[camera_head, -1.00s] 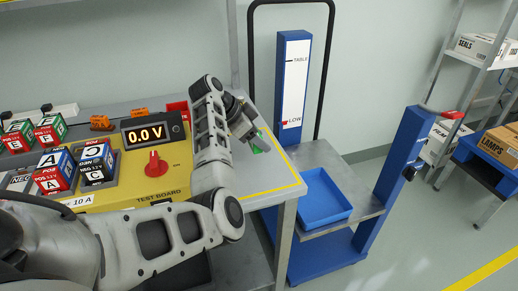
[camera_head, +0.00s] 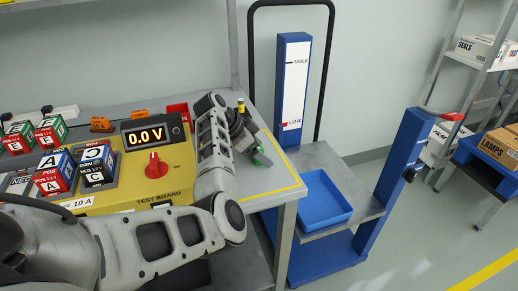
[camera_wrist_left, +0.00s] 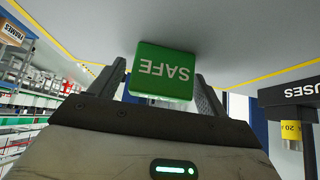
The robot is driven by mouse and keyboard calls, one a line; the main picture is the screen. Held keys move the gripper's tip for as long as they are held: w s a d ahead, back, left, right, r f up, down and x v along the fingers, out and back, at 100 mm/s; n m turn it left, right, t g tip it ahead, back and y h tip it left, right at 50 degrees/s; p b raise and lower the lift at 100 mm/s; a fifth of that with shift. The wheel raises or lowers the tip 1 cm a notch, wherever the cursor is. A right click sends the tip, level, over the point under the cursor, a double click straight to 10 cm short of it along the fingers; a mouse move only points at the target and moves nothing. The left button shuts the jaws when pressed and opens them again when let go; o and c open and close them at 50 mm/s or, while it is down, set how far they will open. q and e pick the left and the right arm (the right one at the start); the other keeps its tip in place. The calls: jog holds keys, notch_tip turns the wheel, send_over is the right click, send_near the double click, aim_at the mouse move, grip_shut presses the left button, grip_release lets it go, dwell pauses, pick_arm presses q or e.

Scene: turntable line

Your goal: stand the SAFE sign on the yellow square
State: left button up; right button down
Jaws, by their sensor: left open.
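The green SAFE sign (camera_wrist_left: 165,72) is large in the left wrist view, its white letters upside down there, against the grey table top. My left gripper (camera_wrist_left: 160,88) is open with a finger on either side of the sign. Whether the sign touches the table is hard to tell. A yellow outline (camera_head: 278,193) marks the right end of the table, with part of it behind my arm. My right gripper is out of view.
A yellow test board (camera_head: 180,162) reading 0.0 V is left of my forearm. A fuse holder (camera_wrist_left: 290,92) with a yellow fuse (camera_wrist_left: 292,128) is close to the gripper. A blue tray (camera_head: 322,199) is on the lift cart beyond the table's right edge.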

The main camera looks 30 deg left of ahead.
pick_arm(q)
jog(key=shift+r, duration=0.15)
jog(key=shift+s+a+r, duration=0.1)
jog(key=shift+a+r, duration=0.05)
jog(key=shift+r, duration=0.1)
jog(key=v, duration=1.1)
jog(key=shift+p, duration=0.4)
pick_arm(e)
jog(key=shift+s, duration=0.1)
pick_arm(q)
jog(key=shift+s+a+r, duration=0.1)
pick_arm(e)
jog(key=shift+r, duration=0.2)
